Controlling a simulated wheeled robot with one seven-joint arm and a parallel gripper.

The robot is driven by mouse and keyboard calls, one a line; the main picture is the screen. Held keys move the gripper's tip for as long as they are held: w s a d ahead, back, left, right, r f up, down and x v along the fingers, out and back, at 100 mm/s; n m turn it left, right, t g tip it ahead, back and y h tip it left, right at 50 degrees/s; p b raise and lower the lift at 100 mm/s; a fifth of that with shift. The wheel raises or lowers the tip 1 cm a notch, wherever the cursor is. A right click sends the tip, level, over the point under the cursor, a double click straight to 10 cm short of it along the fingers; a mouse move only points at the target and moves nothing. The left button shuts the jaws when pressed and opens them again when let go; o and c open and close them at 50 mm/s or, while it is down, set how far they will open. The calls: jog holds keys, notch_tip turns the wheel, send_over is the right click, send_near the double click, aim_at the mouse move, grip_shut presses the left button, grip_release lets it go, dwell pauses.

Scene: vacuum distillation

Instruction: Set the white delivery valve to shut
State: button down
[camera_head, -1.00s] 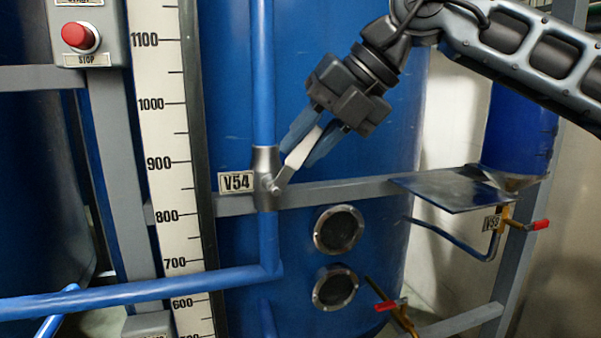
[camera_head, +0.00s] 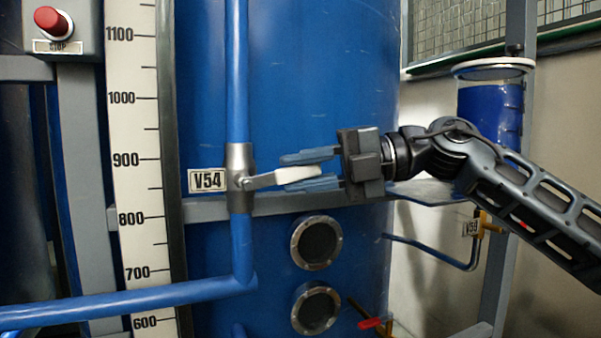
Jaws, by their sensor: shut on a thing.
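The white valve lever (camera_head: 270,179) sits on a grey valve body (camera_head: 240,178) in the vertical blue pipe. It points to the right, close to horizontal and across the pipe, with its outer end slightly higher. A V54 plate (camera_head: 207,180) is just left of the valve. My gripper (camera_head: 308,171) comes from the right, its two blue fingers above and below the lever's white outer end. It is shut on the lever.
A tall white scale (camera_head: 134,120) stands left of the valve. Two round sight ports (camera_head: 316,243) are below right on the blue tank (camera_head: 300,80). A red-handled valve (camera_head: 370,323) is at the bottom. A red STOP button (camera_head: 48,20) is at upper left.

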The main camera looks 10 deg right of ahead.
jog(key=shift+f+y, duration=0.3)
dwell(0.4)
jog(key=c, duration=1)
grip_release()
jog(key=shift+o, duration=0.2)
jog(key=shift+d, duration=0.1)
jog(key=d, duration=0.7)
jog(key=shift+s+d+r, duration=0.25)
jog(key=shift+s+r, duration=0.15)
jog(key=shift+s, duration=0.05)
jog(key=shift+c, duration=0.2)
